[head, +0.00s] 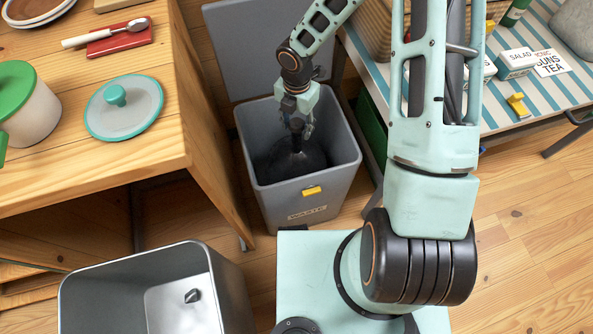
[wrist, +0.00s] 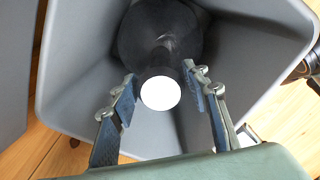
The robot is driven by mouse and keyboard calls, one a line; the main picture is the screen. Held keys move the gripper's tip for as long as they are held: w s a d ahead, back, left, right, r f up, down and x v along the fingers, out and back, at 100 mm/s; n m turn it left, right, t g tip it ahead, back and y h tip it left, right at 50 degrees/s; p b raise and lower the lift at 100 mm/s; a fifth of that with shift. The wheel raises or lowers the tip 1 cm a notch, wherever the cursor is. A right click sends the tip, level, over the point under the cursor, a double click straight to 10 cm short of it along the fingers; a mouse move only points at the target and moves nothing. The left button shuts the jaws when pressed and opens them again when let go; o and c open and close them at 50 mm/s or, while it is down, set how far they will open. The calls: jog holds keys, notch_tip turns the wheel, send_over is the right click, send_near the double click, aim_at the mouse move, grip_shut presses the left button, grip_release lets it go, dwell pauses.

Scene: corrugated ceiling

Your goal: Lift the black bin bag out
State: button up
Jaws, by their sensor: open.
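The black bin bag (head: 283,163) sits low inside the grey waste bin (head: 318,193), whose lid stands open at the back. My gripper (head: 299,135) points down into the bin over the bag's neck. In the wrist view the bag (wrist: 146,35) narrows to a dark neck with a round white end (wrist: 160,93) facing the camera. The open fingers of my gripper (wrist: 160,82) stand on either side of this neck. I cannot tell for sure whether a finger touches it. The bag's lower part is hidden inside the bin.
A wooden counter (head: 190,128) with a lidded dish stands close left of the bin. A striped table (head: 510,117) with small boxes is on the right. An open metal container (head: 235,290) is at the front left. Wooden floor is free at the lower right.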

aim_at(297, 136)
notch_tip(297, 136, down, 5)
jog(key=shift+s+f+b, duration=0.1)
jog(key=shift+b, duration=0.85)
jog(key=shift+c, duration=0.7)
grip_shut()
